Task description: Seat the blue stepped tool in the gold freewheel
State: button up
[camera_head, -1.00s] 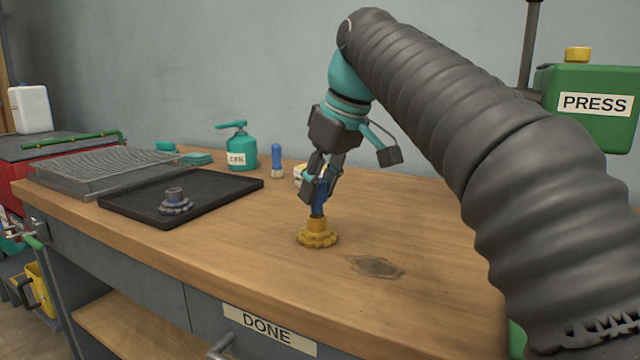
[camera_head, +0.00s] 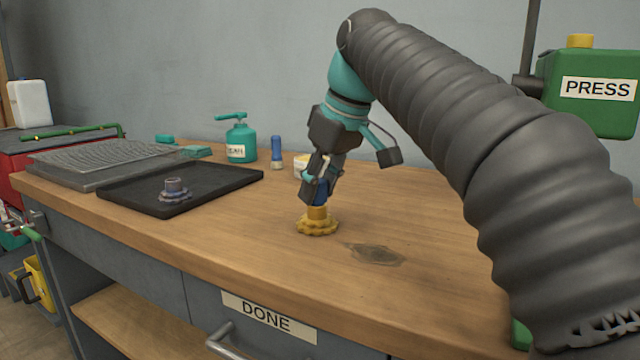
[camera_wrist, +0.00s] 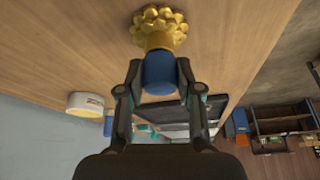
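The gold freewheel (camera_head: 318,226) lies on the wooden bench with its collar upward; it also shows in the wrist view (camera_wrist: 158,22). The blue stepped tool (camera_wrist: 158,74) is between the fingers of my gripper (camera_head: 318,190), with a finger on each side of it. In the head view only a little of the tool (camera_head: 320,197) shows, directly above the freewheel's collar. Its lower end meets or enters the collar, and the narrow step is hidden. How deep it sits cannot be told. My gripper appears shut on the tool.
A black tray (camera_head: 225,183) holding a dark freewheel (camera_head: 174,190) lies to the left. A teal oil can (camera_head: 238,140), a blue-handled brush (camera_head: 276,152) and a white tub (camera_head: 300,163) stand behind. The bench (camera_head: 430,230) right of the gold freewheel is clear.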

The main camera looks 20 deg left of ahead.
jog(key=o, duration=0.4)
jog(key=v, duration=0.7)
jog(key=shift+r, duration=0.3)
jog(key=shift+d, duration=0.1)
dwell(0.3)
